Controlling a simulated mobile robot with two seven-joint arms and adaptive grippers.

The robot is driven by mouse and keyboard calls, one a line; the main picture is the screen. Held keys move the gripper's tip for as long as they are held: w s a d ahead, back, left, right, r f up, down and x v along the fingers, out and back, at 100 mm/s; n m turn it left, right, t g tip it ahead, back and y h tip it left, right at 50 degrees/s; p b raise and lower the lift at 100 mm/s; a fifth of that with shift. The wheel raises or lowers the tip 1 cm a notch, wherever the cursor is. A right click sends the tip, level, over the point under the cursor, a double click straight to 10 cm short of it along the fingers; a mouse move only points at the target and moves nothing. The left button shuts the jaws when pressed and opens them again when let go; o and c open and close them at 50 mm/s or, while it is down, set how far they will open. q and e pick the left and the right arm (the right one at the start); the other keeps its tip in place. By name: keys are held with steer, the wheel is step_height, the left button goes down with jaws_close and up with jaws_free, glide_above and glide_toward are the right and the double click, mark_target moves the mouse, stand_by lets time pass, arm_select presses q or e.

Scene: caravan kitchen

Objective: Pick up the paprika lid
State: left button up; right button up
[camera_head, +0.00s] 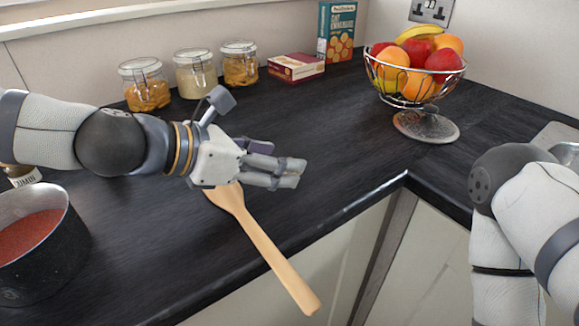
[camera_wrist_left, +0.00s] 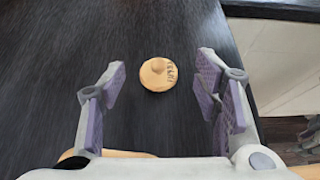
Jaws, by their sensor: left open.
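The paprika lid (camera_wrist_left: 158,74) is a small round, light wooden disc with a raised knob and dark lettering. It lies on the dark worktop in the left wrist view, ahead of and centred between the spread fingers of my left gripper (camera_head: 292,174). The fingers, with purple pads, are open with nothing between them and do not touch the lid. In the head view I cannot see the lid; it seems hidden by my left gripper. My right arm shows at the right edge of the head view, but its gripper is out of view.
A wooden spatula (camera_head: 263,243) lies under my left gripper, its handle over the counter's front edge. A pot of red sauce (camera_head: 75,245) stands front left. Jars (camera_head: 195,78), boxes (camera_head: 296,67) and a fruit bowl (camera_head: 427,122) line the back. The middle worktop is clear.

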arm_select(q)
steer(key=x, duration=0.2)
steer(key=shift+w+d+f, duration=0.15)
steer(key=shift+f, duration=0.15)
steer(key=shift+r, duration=0.2)
steer(key=c, duration=1.1)
